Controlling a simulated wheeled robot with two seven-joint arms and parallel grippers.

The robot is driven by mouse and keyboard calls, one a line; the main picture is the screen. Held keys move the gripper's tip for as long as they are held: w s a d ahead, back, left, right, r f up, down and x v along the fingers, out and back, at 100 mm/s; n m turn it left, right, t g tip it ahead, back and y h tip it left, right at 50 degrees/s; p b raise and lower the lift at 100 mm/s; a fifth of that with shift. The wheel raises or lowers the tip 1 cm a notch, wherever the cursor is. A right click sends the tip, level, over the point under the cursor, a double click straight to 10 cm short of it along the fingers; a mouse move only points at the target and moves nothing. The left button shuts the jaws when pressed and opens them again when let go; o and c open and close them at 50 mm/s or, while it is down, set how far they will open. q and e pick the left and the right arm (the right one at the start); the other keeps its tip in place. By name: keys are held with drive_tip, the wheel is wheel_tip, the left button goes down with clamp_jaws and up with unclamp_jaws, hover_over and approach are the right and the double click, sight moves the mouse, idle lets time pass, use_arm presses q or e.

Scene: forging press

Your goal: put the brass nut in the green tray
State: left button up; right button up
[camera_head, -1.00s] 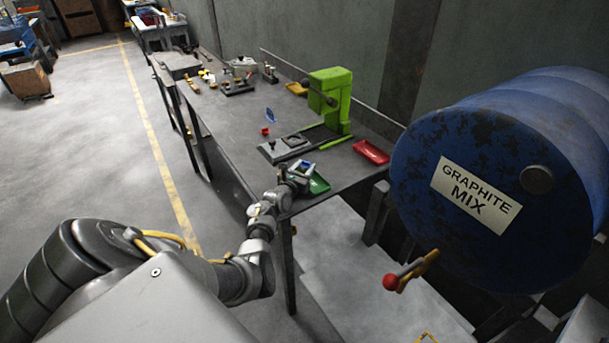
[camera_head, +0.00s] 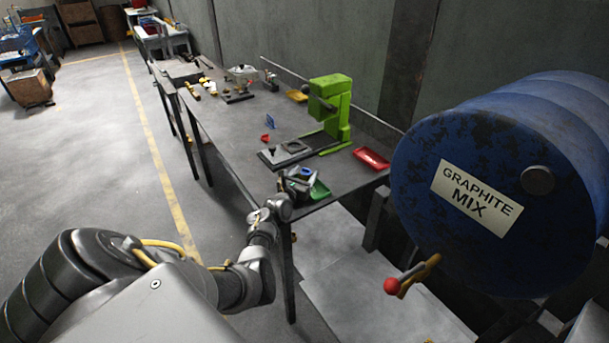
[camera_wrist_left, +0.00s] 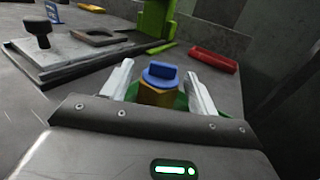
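The brass nut (camera_wrist_left: 158,96) is a yellow hexagonal piece with a blue knob-like top (camera_wrist_left: 161,74). In the left wrist view it stands upright between the two fingers of my left gripper (camera_wrist_left: 160,78). The fingers look spread, with slivers of green beside the nut. The green tray (camera_head: 319,190) is at the bench's near corner, partly hidden by my left gripper (camera_head: 300,180), which is over or beside it. I cannot tell whether the nut touches the tray floor. My right gripper is not in view.
A red tray (camera_head: 372,158) lies at the right bench edge. A green press (camera_head: 330,106) stands behind a dark plate with a knob (camera_head: 284,154). A blue drum (camera_head: 490,185) fills the right side. The middle of the bench (camera_head: 228,122) is mostly clear.

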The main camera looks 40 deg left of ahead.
use_arm(q)
drive_tip(key=shift+s+d+f, duration=0.2)
drive_tip(key=shift+d+f, duration=0.05)
drive_tip(key=shift+f, duration=0.5)
drive_tip(key=shift+r, duration=0.15)
drive_tip(key=shift+r+p, duration=0.45)
drive_tip(key=shift+p, duration=0.05)
drive_tip(key=v, duration=1)
drive_tip(key=shift+s+a+r, duration=0.1)
drive_tip(key=shift+r, duration=0.15)
drive_tip(key=shift+s+r, duration=0.1)
drive_tip(key=shift+s, duration=0.6)
drive_tip(key=shift+d, duration=0.2)
